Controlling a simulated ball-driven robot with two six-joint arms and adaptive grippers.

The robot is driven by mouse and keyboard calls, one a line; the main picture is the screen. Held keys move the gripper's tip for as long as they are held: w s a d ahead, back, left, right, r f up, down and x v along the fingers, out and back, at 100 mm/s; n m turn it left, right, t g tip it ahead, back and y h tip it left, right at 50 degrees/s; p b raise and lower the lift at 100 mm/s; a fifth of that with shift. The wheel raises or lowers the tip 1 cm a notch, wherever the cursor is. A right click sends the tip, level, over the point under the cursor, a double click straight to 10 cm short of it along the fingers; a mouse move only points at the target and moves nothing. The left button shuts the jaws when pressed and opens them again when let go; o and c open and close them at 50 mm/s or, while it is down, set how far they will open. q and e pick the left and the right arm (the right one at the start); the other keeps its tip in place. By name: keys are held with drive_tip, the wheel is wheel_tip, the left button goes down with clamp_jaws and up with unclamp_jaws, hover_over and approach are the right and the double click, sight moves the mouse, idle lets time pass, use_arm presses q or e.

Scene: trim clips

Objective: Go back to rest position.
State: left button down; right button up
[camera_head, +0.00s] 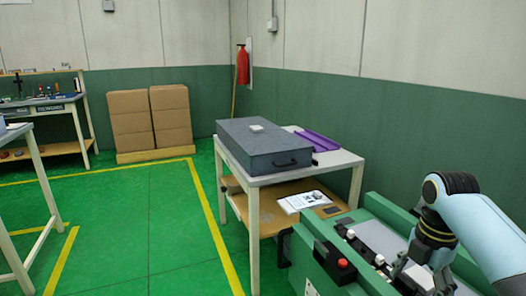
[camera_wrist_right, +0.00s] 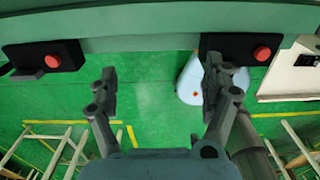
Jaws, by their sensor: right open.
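My right arm comes in from the right in the head view, bent over a green machine (camera_head: 318,254) at the lower right. In the right wrist view my right gripper (camera_wrist_right: 160,85) has its two fingers spread wide apart with nothing between them. The gripper's fingertips point toward the green edge of the machine (camera_wrist_right: 155,30). My left gripper is not in view. No trim clip can be made out.
The machine carries black boxes with red buttons (camera_wrist_right: 52,61) (camera_wrist_right: 262,54). A table (camera_head: 262,181) bears a large dark grey case (camera_head: 250,145) and a purple tray (camera_head: 318,140). Cardboard boxes (camera_head: 150,118) stand by the wall. Green floor (camera_head: 150,215) is free at centre left.

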drive_tip(key=s+a+f+m+t, duration=0.1)
drive_tip(key=s+a+m+t, duration=0.1)
drive_tip(key=s+m, duration=1.1)
drive_tip(key=s+a+r+m+t, duration=0.1)
drive_tip(key=s+r+m, duration=0.3)
drive_tip(key=s, duration=0.3)
drive_tip(key=s+a+r+m, duration=0.1)
drive_tip(key=s+r+m, duration=0.2)
drive_tip(key=s+m, duration=0.3)
drive_tip(key=s+d+f+n+h+b, duration=0.1)
drive_tip(key=s+d+f, duration=0.1)
drive_tip(key=f, duration=1.2)
drive_tip(key=s+d+f+b, duration=0.1)
drive_tip(key=f, duration=1.4)
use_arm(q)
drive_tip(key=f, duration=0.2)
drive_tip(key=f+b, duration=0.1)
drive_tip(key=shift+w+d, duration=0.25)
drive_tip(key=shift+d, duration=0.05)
use_arm(e)
drive_tip(key=s+d+f+g, duration=0.1)
drive_tip(key=s+f+g, duration=0.1)
drive_tip(key=s+f, duration=1.4)
drive_tip(key=shift+s+f, duration=0.2)
drive_tip(key=shift+s, duration=0.75)
